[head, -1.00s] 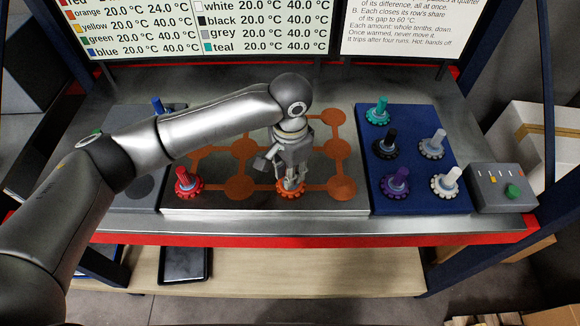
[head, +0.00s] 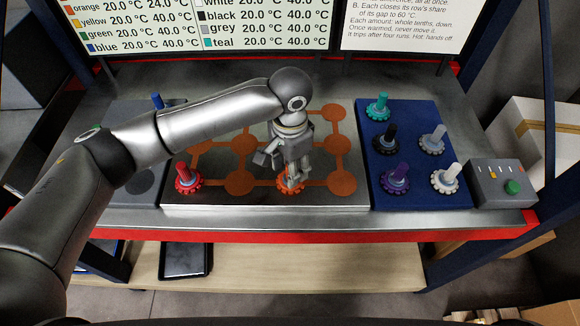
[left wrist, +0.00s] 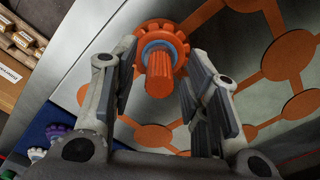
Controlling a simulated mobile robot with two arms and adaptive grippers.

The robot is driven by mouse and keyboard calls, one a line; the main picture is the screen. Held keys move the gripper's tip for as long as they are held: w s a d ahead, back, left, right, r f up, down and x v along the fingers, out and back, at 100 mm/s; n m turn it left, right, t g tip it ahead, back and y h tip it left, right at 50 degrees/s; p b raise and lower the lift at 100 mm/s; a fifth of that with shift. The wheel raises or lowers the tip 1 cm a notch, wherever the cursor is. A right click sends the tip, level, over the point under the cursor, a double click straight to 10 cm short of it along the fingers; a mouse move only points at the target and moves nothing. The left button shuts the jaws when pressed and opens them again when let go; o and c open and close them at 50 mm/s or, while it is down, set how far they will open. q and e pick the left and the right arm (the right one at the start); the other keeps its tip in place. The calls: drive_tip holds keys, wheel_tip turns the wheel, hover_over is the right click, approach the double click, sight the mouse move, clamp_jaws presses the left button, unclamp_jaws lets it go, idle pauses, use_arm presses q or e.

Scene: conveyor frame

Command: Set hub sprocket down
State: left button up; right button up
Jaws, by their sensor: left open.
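The orange sprocket (head: 283,187) with its upright post sits at the front middle disc of the grey plate (head: 220,200) with its orange disc-and-bar pattern. In the left wrist view the orange sprocket (left wrist: 160,75) shows whole, with its post between my fingers. My left gripper (head: 292,181) is over it, pointing down. In the left wrist view the fingers of my left gripper (left wrist: 163,52) stand apart on both sides of the post, with a gap visible. The disc under the sprocket is hidden. My right gripper is not in view.
A red sprocket (head: 186,180) stands at the plate's front left. The blue tray (head: 415,202) at the right holds teal, black, grey, purple and white sprockets. A grey box with a green button (head: 512,187) is beside it. A blue post (head: 157,101) shows behind my arm.

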use_arm(q)
wheel_tip(320, 180, up, 12)
drive_tip(key=b, duration=0.2)
drive_tip(key=shift+f+b, duration=0.2)
drive_tip(key=shift+b, duration=0.2)
